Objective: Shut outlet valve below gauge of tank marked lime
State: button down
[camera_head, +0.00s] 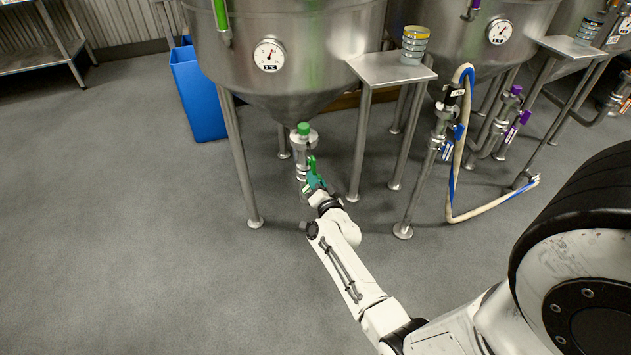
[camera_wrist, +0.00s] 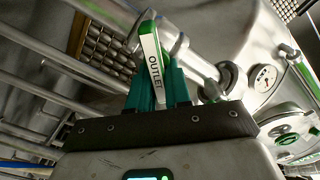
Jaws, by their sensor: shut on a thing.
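The steel tank (camera_head: 290,25) with lime-green marks stands left of centre in the head view, with a round dial gauge (camera_head: 269,55) on its front. Below its cone is a pipe with a green-capped fitting (camera_head: 304,130) and a green outlet valve handle (camera_head: 312,163). In the wrist view the handle (camera_wrist: 153,62) is green with a white plate reading OUTLET. My gripper (camera_head: 315,181) is at this handle, and its teal fingers (camera_wrist: 158,88) are shut on it from both sides. The fingers hide the handle's lower part. I cannot tell the valve's exact angle.
A blue bin (camera_head: 197,92) stands behind the tank at left. The floor at left is clear.

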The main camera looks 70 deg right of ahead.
jog(key=c, duration=1.1)
grip_release()
jog(key=shift+c, duration=0.2)
jog(key=p+v, duration=0.3)
jog(key=v, duration=0.8)
jog(key=shift+p, duration=0.35)
